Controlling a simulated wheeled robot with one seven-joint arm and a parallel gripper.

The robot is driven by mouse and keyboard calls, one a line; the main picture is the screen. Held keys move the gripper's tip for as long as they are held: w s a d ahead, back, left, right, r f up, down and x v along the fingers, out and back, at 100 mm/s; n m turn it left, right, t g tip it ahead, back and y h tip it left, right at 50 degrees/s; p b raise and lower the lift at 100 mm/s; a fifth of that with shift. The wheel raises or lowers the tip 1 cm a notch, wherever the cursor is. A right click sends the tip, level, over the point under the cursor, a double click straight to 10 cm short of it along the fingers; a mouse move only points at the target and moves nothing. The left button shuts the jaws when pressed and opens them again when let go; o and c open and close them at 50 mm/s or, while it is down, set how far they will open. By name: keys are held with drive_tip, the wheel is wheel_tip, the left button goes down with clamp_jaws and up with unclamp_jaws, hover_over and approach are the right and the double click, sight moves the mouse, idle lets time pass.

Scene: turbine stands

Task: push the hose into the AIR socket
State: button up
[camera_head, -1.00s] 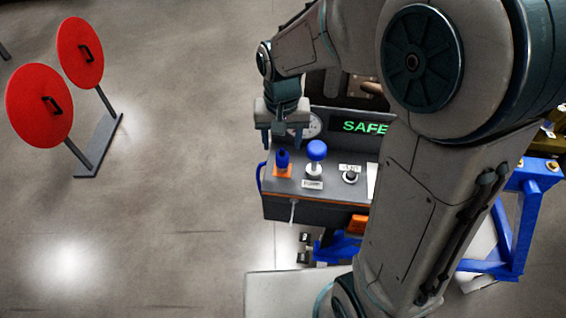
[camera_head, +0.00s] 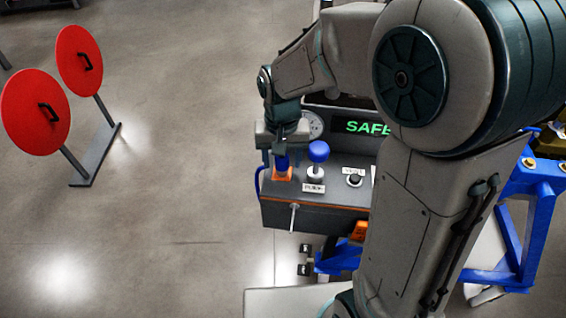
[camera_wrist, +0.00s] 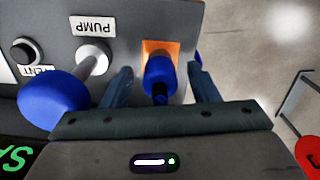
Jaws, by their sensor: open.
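A blue fitting with a dark tip (camera_wrist: 159,78) stands in an orange square holder on the grey console; it also shows in the head view (camera_head: 282,163). It looks like the hose's end, but I cannot tell for sure, and no hose line is clear. My gripper (camera_wrist: 162,88) is open, with one finger on each side of the blue fitting and gaps between. In the head view my gripper (camera_head: 282,154) is just above and behind the fitting. I see no socket marked AIR in either view.
A blue-knobbed PUMP lever (camera_head: 318,153) stands close beside the fitting; its knob (camera_wrist: 54,98) is near one finger. A black VENT knob (camera_head: 354,180), a gauge and a green SAFE display (camera_head: 366,127) are on the console. Red discs (camera_head: 36,111) stand at the left over open floor.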

clamp_jaws()
drive_tip(key=shift+r, duration=0.2)
drive_tip(key=shift+r+p, duration=0.35)
drive_tip(key=shift+p, duration=0.05)
drive_tip(key=shift+r, duration=0.1)
drive_tip(key=shift+r+p, duration=1.15)
drive_tip(key=shift+r, duration=0.3)
